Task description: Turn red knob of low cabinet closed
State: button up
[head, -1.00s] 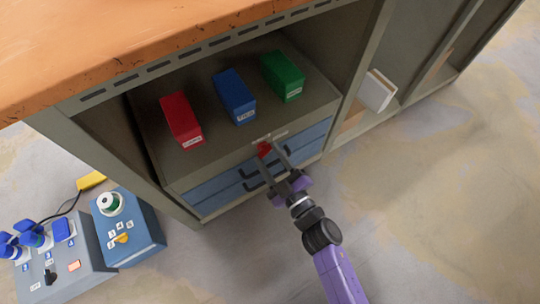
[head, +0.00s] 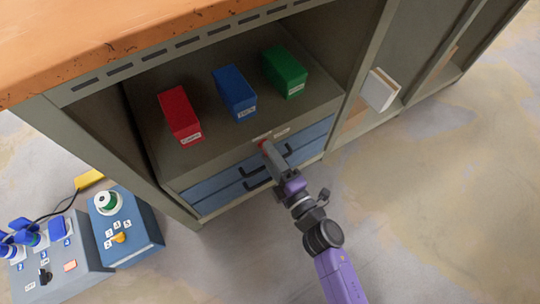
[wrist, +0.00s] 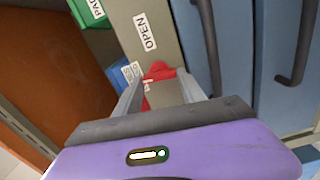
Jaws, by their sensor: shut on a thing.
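The red knob (head: 263,145) is on the upper front edge of the low cabinet (head: 168,172), above its blue drawers. My gripper (head: 268,149) reaches it from the front right and mostly hides it in the head view. In the wrist view, the red knob (wrist: 158,71) lies between the two grey fingertips of my gripper (wrist: 158,82), which are shut on it. A white label reading OPEN (wrist: 145,31) is beside the knob. A second label near the knob is partly hidden by a finger.
Red (head: 180,114), blue (head: 235,94) and green (head: 284,73) boxes stand on the cabinet top. Two blue drawers with black handles (head: 251,171) are below the knob. Control boxes (head: 125,228) sit at lower left. The floor at right is clear.

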jog(key=shift+n, duration=0.5)
jog(key=o, duration=1.4)
jog(key=shift+c, duration=0.2)
jog(key=p+v, duration=0.1)
jog(key=v, duration=0.7)
jog(key=shift+w, duration=0.1)
